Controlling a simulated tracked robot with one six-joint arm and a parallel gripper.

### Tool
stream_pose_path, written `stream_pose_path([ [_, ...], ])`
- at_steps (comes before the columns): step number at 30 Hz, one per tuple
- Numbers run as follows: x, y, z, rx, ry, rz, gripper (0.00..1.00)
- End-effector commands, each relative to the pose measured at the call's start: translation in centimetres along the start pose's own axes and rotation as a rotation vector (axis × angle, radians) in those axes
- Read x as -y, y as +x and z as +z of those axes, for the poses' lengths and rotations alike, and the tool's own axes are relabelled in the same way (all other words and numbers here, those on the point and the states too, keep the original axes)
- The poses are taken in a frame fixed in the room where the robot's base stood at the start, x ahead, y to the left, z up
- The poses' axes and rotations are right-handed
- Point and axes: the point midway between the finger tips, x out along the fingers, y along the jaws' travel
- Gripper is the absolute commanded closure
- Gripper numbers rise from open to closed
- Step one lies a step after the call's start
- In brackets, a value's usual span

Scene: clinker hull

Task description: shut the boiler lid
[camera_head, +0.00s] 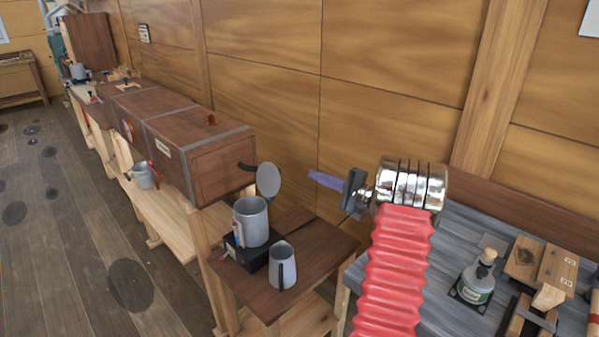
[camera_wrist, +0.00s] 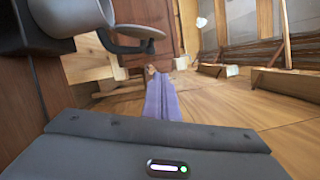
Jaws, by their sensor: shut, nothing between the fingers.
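The boiler (camera_head: 250,222) is a grey pot with a side handle on a black base, on a small brown wooden table. Its round grey lid (camera_head: 268,181) stands tilted up, open, above the pot's right rim. A dark curved piece is behind the lid. The lid (camera_wrist: 138,32) also shows in the wrist view, beside part of the boiler (camera_wrist: 62,15) at top left. My gripper (camera_head: 313,177) has purple fingers pressed together with nothing between them. It is right of the lid in the head view, apart from it. The fingertips (camera_wrist: 152,72) point toward the lid's side.
A grey jug (camera_head: 282,266) stands in front of the boiler. A long wooden chest (camera_head: 190,140) is left of it, with another grey mug (camera_head: 144,175) beside it. A grey bench (camera_head: 470,235) at right holds a bottle (camera_head: 476,278) and wooden blocks. The wooden wall is behind.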

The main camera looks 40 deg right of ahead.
Motion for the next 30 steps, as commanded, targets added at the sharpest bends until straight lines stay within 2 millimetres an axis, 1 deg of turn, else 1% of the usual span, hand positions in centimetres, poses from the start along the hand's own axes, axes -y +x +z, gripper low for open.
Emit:
stream_pose_path([
  [5, -0.1, 1.7, 0.1, 0.002, 0.0, 0.001, 1.0],
  [12, -0.1, 5.2, 0.1, 0.002, 0.0, 0.001, 1.0],
  [21, 0.0, 8.8, 0.0, 0.0, 0.0, 0.001, 1.0],
  [24, 0.0, 9.8, 0.1, 0.0, 0.0, 0.0, 1.0],
  [30, 0.1, 10.1, 1.9, -0.001, 0.0, 0.0, 1.0],
])
